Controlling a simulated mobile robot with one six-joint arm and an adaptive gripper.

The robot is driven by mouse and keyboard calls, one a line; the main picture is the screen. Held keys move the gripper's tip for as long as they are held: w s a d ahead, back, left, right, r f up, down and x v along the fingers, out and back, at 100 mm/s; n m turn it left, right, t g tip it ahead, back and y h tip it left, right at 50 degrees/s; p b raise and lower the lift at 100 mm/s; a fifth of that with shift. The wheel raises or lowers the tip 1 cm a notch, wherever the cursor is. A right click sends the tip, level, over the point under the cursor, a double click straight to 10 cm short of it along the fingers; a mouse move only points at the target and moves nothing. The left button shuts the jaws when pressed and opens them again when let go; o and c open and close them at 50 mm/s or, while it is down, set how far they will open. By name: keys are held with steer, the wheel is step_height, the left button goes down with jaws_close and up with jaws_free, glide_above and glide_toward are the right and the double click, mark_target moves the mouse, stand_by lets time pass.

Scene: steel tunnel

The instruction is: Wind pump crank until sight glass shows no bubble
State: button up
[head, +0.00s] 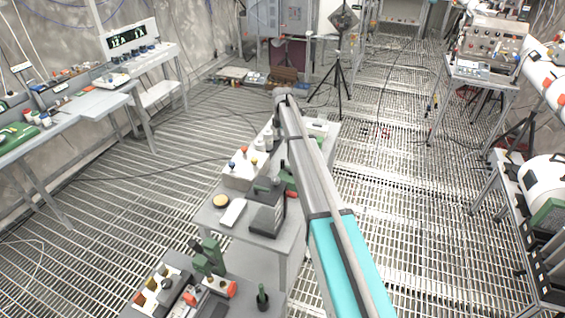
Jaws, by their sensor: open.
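My arm reaches up the middle of the head view and bends over at its top end. My gripper is not visible; the far side of the arm is hidden behind its own link. A grey table (288,240) stands under the arm. On it is a dark grey box-shaped unit (266,214) with a green part on top and a red handle-like piece (291,193) at its right, partly by my arm. I cannot tell whether this is the pump with its crank. No sight glass or bubble can be made out at this size.
A light box with coloured knobs (244,168), a yellow round item (221,201) and a white pad (233,212) share the table. A nearer bench holds a green device (208,257). Benches line both sides. A tripod (337,80) stands behind. Grated floor (395,215) is open at right.

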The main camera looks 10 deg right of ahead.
mark_target(283, 160)
steer(key=shift+f, duration=0.25)
step_height(283, 160, down, 13)
steer(key=b, duration=1.3)
steer(key=shift+f+b, duration=0.15)
steer(key=shift+b, duration=0.25)
jaws_close()
